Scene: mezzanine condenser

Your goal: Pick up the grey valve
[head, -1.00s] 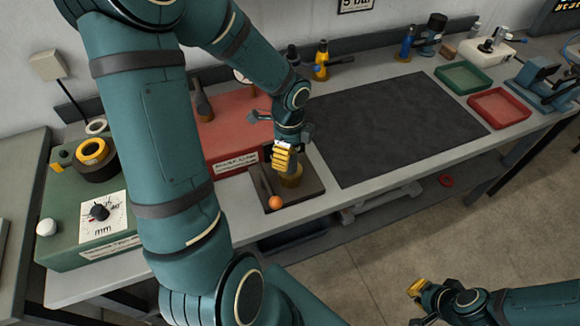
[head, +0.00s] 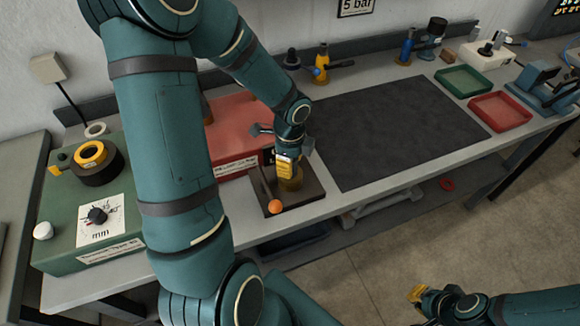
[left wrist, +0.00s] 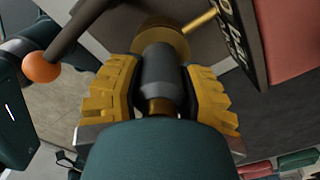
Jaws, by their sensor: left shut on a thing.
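My left gripper (head: 286,168) is low over a dark stand (head: 306,193) near the bench's front edge. In the left wrist view its two yellow fingers (left wrist: 160,92) are shut on the dark grey body of a valve (left wrist: 160,72). The valve has brass at both ends, with a brass disc and a thin brass rod beyond the fingers. In the head view its brass part (head: 291,182) shows just below the fingers, at the stand; I cannot tell whether it touches. My right gripper (head: 417,293) is at the lower right, away from the bench; its opening is unclear.
A lever with an orange ball (head: 275,206) is beside the valve. A red box (head: 238,128) stands behind the stand. A black mat (head: 395,128) lies clear to the right. Yellow (head: 321,64) and blue (head: 407,46) valves stand at the back. Green (head: 464,79) and red (head: 499,111) trays are at right.

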